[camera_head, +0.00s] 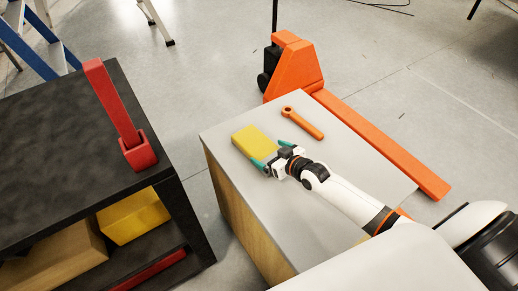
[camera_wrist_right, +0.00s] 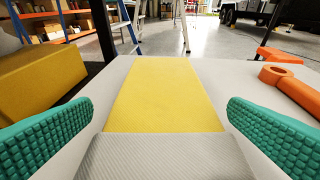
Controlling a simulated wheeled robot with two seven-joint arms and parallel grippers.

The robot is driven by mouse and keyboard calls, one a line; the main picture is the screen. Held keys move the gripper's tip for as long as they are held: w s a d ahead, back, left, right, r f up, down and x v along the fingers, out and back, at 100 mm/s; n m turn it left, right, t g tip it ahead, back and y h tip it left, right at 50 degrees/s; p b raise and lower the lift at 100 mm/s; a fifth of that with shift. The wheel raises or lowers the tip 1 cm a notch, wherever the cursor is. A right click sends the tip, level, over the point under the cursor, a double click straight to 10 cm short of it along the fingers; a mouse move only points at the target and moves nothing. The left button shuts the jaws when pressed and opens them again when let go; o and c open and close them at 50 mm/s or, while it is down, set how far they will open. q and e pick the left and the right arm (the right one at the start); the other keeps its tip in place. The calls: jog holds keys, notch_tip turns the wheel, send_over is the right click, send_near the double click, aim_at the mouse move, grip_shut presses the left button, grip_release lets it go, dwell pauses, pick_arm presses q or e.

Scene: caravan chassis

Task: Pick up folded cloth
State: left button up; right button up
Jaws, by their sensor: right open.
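The folded cloth is a flat yellow block (camera_head: 254,142) lying on the light grey top of a cabinet (camera_head: 330,215) in the head view. In the right wrist view the yellow cloth (camera_wrist_right: 165,95) lies straight ahead, between the two fingers. My right gripper (camera_head: 272,156) is at the near right end of the cloth, low over the top. Its green ribbed fingers (camera_wrist_right: 160,130) are wide apart, one to each side of the cloth's near end, with gaps, and hold nothing. My left gripper is not in view.
An orange wrench (camera_head: 303,122) lies right of the cloth. An orange pallet jack (camera_head: 380,140) stands behind the cabinet. A black shelf unit (camera_head: 60,150) at left carries a red upright tool (camera_head: 115,110) and holds a yellow box (camera_head: 133,216). The cabinet top right of the arm is bare.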

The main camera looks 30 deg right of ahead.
aim_at(260, 146)
jog(key=x, duration=0.4)
jog(key=shift+w+d+r+b, duration=0.1)
jog(key=shift+w+b, duration=0.1)
jog(key=shift+b, duration=0.1)
jog(key=c, duration=1.1)
jog(key=shift+r, duration=0.15)
